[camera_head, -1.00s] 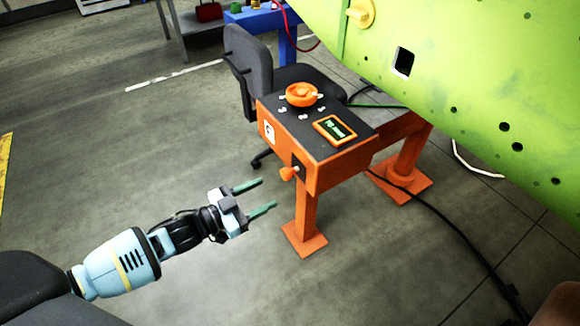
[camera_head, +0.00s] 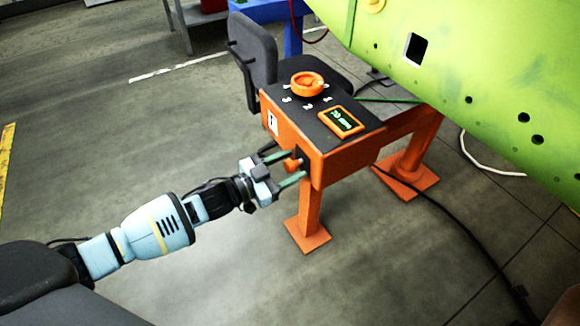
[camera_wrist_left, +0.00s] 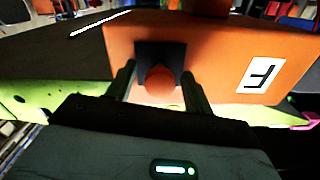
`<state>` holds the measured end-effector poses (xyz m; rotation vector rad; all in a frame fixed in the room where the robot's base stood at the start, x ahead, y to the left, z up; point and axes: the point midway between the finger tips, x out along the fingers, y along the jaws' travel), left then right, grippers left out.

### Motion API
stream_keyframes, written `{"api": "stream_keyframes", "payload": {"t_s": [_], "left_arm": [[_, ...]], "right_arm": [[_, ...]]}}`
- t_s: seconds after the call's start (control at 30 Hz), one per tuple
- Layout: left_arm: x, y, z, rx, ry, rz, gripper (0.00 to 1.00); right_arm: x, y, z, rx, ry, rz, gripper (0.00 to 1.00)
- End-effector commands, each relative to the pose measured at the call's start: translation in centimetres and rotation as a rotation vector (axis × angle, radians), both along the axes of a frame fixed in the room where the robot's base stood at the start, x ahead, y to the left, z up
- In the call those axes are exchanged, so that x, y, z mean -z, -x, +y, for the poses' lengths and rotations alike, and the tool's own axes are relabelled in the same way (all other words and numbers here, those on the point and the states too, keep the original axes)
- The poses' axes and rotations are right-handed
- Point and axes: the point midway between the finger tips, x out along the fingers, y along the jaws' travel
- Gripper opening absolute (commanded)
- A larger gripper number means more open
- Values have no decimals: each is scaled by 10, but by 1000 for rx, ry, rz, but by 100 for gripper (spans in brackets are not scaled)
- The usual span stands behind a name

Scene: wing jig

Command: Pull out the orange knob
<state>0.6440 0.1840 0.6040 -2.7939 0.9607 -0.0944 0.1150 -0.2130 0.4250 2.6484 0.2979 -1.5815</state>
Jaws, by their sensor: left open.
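The orange knob (camera_head: 292,165) sticks out of the front face of the orange control box (camera_head: 338,163). My left gripper (camera_head: 289,167) is open, with one green finger on each side of the knob. In the left wrist view the knob (camera_wrist_left: 161,88) sits between the two dark fingers (camera_wrist_left: 161,85), in front of a dark plate on the box. I see gaps beside the knob, so the fingers are around it but not closed on it. My right gripper is not in view.
The box top carries an orange dial (camera_head: 307,84) and a small display (camera_head: 341,121). A dark chair (camera_head: 255,62) stands behind the box. The green wing (camera_head: 480,75) hangs at the right. A black cable (camera_head: 455,218) runs over the floor. Floor at left is clear.

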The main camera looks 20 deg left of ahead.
Motion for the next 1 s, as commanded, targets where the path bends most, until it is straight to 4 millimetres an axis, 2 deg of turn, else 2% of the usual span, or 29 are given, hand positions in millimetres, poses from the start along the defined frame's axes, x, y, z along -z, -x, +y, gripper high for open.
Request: {"api": "stream_keyframes", "payload": {"t_s": [0.33,0.73,1.0], "left_arm": [[0,-3,-3,0,0,0,52],[0,-3,-2,0,0,0,0],[-1,3,3,-1,-1,1,0]], "right_arm": [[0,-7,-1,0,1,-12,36],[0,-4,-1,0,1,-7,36],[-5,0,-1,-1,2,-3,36]]}}
